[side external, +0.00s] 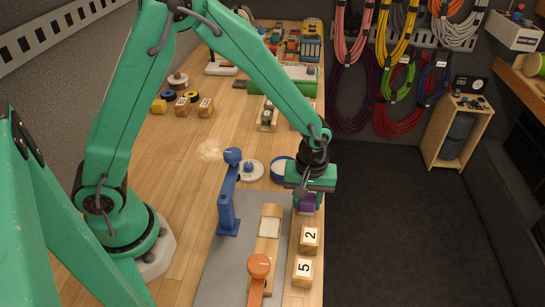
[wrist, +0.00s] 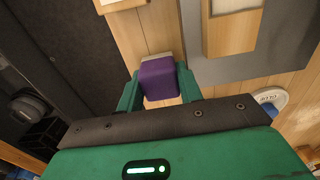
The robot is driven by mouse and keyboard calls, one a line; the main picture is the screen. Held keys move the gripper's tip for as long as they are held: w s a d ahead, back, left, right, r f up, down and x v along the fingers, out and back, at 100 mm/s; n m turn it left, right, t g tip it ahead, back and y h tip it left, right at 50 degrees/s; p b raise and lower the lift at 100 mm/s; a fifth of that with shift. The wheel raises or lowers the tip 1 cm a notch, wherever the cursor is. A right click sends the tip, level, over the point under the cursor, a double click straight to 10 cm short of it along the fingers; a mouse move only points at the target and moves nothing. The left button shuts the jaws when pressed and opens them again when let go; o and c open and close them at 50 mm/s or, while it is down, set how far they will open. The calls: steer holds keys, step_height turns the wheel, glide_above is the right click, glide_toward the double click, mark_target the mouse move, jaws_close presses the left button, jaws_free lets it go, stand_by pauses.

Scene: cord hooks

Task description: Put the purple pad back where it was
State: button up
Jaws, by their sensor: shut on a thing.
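The purple pad (side external: 307,203) is a small block held between the fingers of my gripper (side external: 309,208), which is shut on it. In the wrist view the pad (wrist: 160,82) sits between the two green fingers (wrist: 158,92), above the wooden table. In the side view the fingers and green gripper body hide part of it. I cannot tell whether its underside touches the table. A wooden block with a pale top square (side external: 269,228) lies left of and nearer than the pad; it also shows at the top of the wrist view (wrist: 230,38).
Number blocks 2 (side external: 309,239) and 5 (side external: 302,271) stand nearer the camera, by the table's right edge. A blue post (side external: 228,195) and an orange-topped post (side external: 259,268) stand on the left and in front. A blue-rimmed dish (side external: 279,170) is close behind my gripper.

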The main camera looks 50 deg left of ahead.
mark_target(307, 197)
steer(key=shift+f, duration=0.15)
steer(key=o, duration=0.9)
step_height(307, 197, up, 12)
steer(key=shift+r, duration=0.2)
stand_by(0.6)
